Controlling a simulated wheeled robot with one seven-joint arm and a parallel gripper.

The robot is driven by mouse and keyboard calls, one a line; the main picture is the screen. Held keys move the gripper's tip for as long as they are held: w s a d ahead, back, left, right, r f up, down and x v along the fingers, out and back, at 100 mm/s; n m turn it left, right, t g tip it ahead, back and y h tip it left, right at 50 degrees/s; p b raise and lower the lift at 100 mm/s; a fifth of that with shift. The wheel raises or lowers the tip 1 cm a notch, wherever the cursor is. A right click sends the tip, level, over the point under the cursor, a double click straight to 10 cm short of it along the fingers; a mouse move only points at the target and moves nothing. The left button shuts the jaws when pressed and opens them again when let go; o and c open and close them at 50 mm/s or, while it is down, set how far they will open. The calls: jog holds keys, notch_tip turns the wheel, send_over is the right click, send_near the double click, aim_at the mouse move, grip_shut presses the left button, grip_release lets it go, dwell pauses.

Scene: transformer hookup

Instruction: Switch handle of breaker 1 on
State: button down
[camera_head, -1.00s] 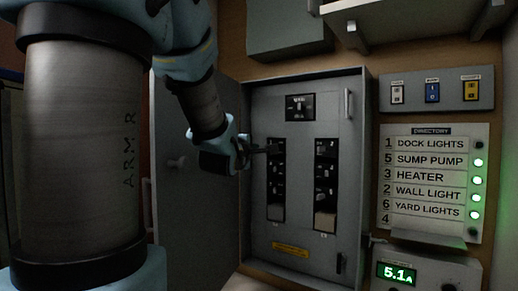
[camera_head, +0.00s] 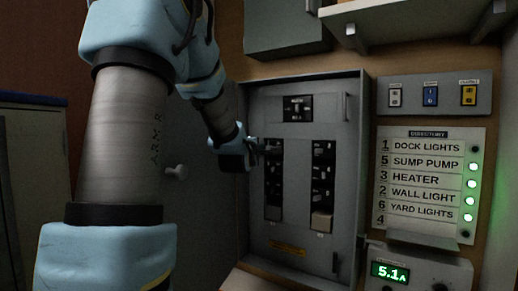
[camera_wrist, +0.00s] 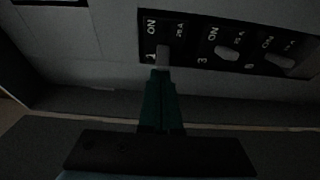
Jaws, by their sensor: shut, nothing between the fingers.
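The breaker panel (camera_head: 298,222) stands open with two columns of breakers. My gripper (camera_head: 268,149) is shut at the top of the left column, where it covers much of breaker 1. In the wrist view my gripper's closed fingertips (camera_wrist: 161,74) are right at the grey handle of breaker 1 (camera_wrist: 162,57), with nothing between them. Whether they touch it I cannot tell. The ON mark lies beyond this handle, on the side away from my fingers. The handles of breaker 3 (camera_wrist: 227,52) and breaker 5 (camera_wrist: 280,62) sit to its right.
On the directory (camera_head: 426,190), the dock lights lamp (camera_head: 475,149) for number 1 is dark; several others glow green. A meter (camera_head: 391,272) reads 5.1 A. A shelf (camera_head: 400,18) and a grey box (camera_head: 285,28) are above.

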jog(key=shift+s+d+f+y+b, duration=0.1)
jog(key=shift+y+b, duration=0.2)
jog(key=shift+b, duration=0.35)
jog(key=shift+n, duration=0.3)
